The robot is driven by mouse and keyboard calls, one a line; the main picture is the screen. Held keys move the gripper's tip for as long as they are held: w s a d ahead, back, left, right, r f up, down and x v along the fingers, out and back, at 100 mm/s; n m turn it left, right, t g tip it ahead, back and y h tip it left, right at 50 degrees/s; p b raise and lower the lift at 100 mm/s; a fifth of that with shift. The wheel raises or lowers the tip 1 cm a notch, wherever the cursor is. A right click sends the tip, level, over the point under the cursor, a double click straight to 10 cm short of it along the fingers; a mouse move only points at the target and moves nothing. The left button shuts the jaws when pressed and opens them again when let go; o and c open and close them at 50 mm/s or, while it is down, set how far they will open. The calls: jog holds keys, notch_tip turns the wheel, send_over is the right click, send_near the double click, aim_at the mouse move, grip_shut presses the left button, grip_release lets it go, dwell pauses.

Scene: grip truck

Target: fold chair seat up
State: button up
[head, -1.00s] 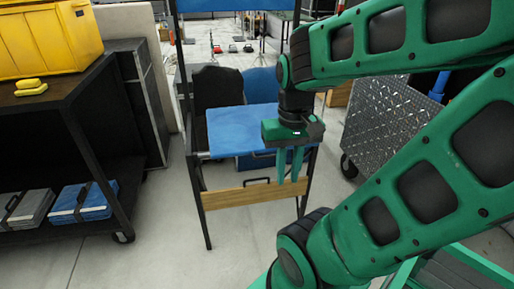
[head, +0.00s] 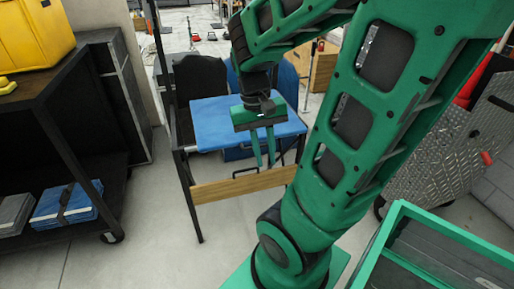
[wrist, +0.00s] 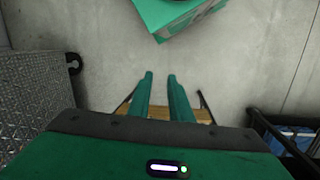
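The tall folding chair has a black frame, a flat blue seat (head: 212,128) and a wooden footrest (head: 236,187) low at the front. It stands left of centre in the head view, with the seat folded down. My gripper (head: 264,165) points down at the seat's front edge, covering part of it. Its two green fingers are apart with nothing between them; I cannot tell if they touch the chair. In the wrist view, the gripper (wrist: 160,76) shows the same gap, with part of the wooden footrest (wrist: 158,113) behind the fingers.
A black shelf cart (head: 62,92) with a yellow case (head: 35,35) on top stands at left. A diamond-plate metal cart (head: 432,165) stands at right. Dark and blue chairs are behind the seat. Grey floor is clear between the shelf cart and the chair.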

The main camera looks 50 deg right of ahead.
jog(key=w+d+f+g+h, duration=0.1)
jog(key=w+d+f+h, duration=0.2)
jog(key=w+f+h, duration=0.35)
jog(key=w+d+f+m+g+h, duration=0.1)
jog(key=w+d+f+h, duration=0.1)
jog(key=w+f+h, duration=0.45)
jog(key=w+d+f+g+h, duration=0.1)
jog(key=w+d+f+h, duration=0.2)
jog(key=w+f+h, duration=0.35)
jog(key=x, duration=0.7)
jog(key=f+x, duration=0.1)
jog(key=x, duration=0.2)
jog(key=shift+d, duration=0.45)
